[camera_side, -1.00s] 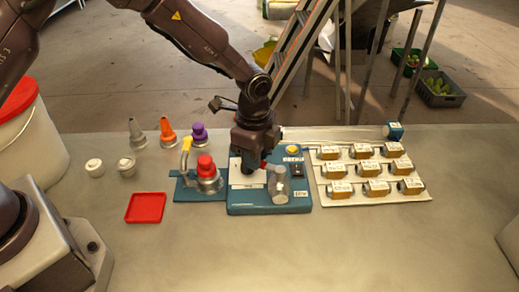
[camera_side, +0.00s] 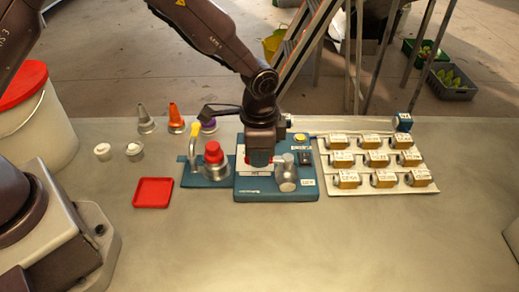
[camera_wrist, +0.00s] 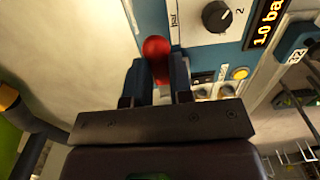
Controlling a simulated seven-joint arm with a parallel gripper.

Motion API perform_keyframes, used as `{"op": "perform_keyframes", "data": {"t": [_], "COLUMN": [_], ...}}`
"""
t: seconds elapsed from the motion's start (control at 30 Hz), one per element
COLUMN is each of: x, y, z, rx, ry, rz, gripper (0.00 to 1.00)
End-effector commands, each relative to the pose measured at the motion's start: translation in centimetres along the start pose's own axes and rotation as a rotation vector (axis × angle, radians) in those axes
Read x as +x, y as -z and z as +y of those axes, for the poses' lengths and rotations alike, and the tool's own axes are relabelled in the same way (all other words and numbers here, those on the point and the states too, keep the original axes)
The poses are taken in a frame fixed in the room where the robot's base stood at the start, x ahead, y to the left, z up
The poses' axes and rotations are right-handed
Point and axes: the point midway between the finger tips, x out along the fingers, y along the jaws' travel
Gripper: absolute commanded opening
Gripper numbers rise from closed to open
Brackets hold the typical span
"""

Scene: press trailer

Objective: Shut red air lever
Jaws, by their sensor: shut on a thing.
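The red air lever's ball knob (camera_wrist: 156,47) shows between my fingertips in the wrist view. My gripper (camera_wrist: 157,72) is shut on it. In the side view, my gripper (camera_side: 260,160) is low over the blue-based press box (camera_side: 272,194), and only a bit of red (camera_side: 247,160) shows beside the fingers. The rest of the lever is hidden there. The wrist view also shows the box's pale panel with a black dial (camera_wrist: 217,17) and an orange-lit pressure display (camera_wrist: 267,22).
A grey metal cylinder (camera_side: 286,176) stands on the box, close right of my fingers. A red-capped fixture (camera_side: 213,160) with a yellow-tipped handle (camera_side: 195,130) is close left. A board (camera_side: 408,187) with several brass-coloured fittings lies right. The front table is clear.

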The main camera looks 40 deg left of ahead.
Motion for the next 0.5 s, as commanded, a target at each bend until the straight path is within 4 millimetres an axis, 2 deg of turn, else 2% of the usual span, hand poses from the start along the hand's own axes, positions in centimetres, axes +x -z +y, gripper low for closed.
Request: {"op": "perform_keyframes", "data": {"t": [0.33,0.37,0.43,0.5], "x": [-0.17,-0.18,-0.15,-0.12], "y": [0.06,0.06,0.06,0.05], "z": [0.08,0.08,0.08,0.07], "rx": [-0.010,-0.010,-0.009,-0.008], "ry": [-0.003,-0.003,-0.003,-0.002], "rz": [0.001,0.001,0.001,0.001], "gripper": [0.00,0.28,0.44,0.47]}}
